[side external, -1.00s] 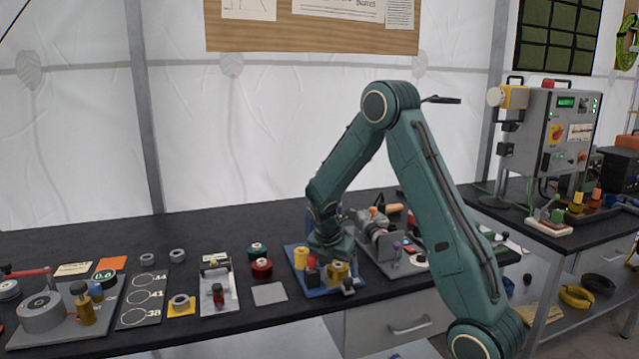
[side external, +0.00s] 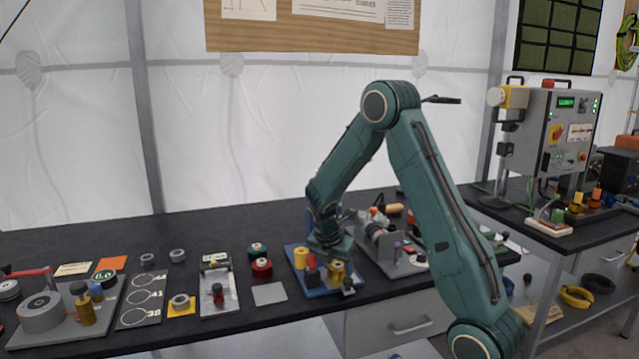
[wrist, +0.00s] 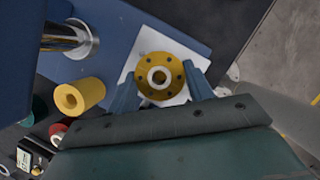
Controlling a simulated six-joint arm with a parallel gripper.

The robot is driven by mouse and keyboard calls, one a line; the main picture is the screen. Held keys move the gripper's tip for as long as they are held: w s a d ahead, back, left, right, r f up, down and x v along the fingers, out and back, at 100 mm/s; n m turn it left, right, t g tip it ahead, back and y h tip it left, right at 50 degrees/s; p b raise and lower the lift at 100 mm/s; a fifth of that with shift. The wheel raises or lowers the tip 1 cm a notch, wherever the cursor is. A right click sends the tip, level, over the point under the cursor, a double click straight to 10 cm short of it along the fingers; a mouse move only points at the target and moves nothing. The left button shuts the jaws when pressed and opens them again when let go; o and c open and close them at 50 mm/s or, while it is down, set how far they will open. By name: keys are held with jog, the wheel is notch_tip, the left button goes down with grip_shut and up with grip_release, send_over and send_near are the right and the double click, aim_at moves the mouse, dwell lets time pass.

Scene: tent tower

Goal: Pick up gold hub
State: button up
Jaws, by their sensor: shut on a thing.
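The gold hub (wrist: 146,70) is a round gold flange with a central hole and several small holes. It lies between the fingers of my gripper (wrist: 162,90) in the wrist view, with the blue fingers at its two sides. My gripper is shut on it. A white square surface (wrist: 175,51) shows beneath the hub. In the side view the hub (side external: 337,271) is at the front right of the blue tray (side external: 318,291), under my gripper (side external: 335,260). The fingertips are hard to make out there.
A yellow cylinder (wrist: 80,96) stands close to the hub on the tray. A metal post (wrist: 68,38) rises nearby. Red and green spools (side external: 261,268) stand to the left, and a grey fixture (side external: 385,245) is to the right. A grey plate (side external: 269,293) lies flat on the bench.

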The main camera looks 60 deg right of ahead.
aim_at(337, 266)
jog(key=shift+r, duration=0.15)
notch_tip(337, 266, up, 20)
dwell(0.6)
dwell(0.5)
